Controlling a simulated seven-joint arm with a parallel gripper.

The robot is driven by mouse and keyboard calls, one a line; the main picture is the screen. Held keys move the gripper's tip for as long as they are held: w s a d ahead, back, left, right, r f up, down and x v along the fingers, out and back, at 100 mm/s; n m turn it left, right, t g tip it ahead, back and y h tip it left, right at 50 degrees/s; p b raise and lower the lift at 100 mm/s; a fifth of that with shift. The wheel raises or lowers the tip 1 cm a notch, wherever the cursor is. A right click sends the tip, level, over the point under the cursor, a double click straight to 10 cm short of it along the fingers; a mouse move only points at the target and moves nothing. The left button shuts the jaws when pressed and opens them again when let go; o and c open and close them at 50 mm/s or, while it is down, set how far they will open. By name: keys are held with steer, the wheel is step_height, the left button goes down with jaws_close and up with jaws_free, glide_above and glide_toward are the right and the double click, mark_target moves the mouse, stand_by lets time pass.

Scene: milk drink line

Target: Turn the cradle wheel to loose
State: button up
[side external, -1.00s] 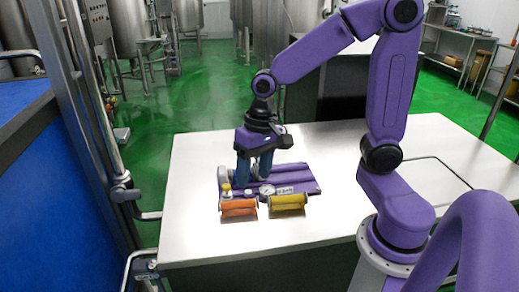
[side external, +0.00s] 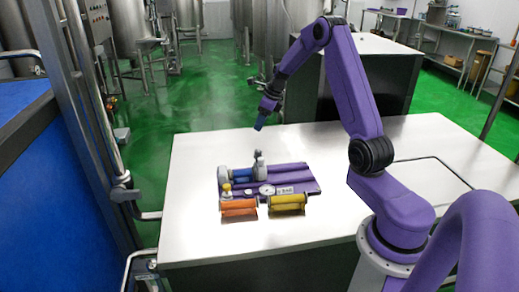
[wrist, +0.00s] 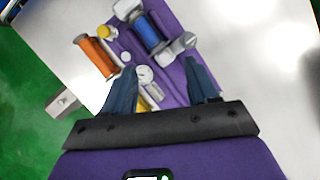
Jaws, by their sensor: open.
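A purple base plate (side external: 300,178) lies on the white table and carries a cradle holding a blue cylinder (side external: 240,174). Grey end pieces flank the cylinder: a rounded block (side external: 223,175) at the left and a taller upright piece with a knob-like top (side external: 259,160) at the right. I cannot tell surely which is the cradle wheel, or its setting. In the wrist view the blue cylinder (wrist: 149,32) lies beyond the fingertips, with a pale rounded end piece (wrist: 184,42) beside it. My gripper (side external: 260,125) is open and empty, raised above and behind the plate, touching nothing.
A round white gauge (side external: 267,190) and a yellow-capped part (side external: 226,188) are at the plate's front. An orange roller (side external: 239,207) and a yellow roller (side external: 287,202) lie in front. The table (side external: 200,150) is clear to the left and behind.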

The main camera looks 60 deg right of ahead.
steer(key=s+d+f+m, duration=0.1)
steer(key=d+f+m, duration=0.1)
steer(key=d+m, duration=0.3)
steer(key=n, duration=0.1)
glide_toward(259, 150)
steer(key=shift+h, duration=0.3)
steer(key=x, duration=0.8)
steer(key=shift+w+a+f, duration=0.15)
steer(key=shift+a+f, duration=0.15)
steer(key=shift+a, duration=0.05)
steer(key=c, duration=1.1)
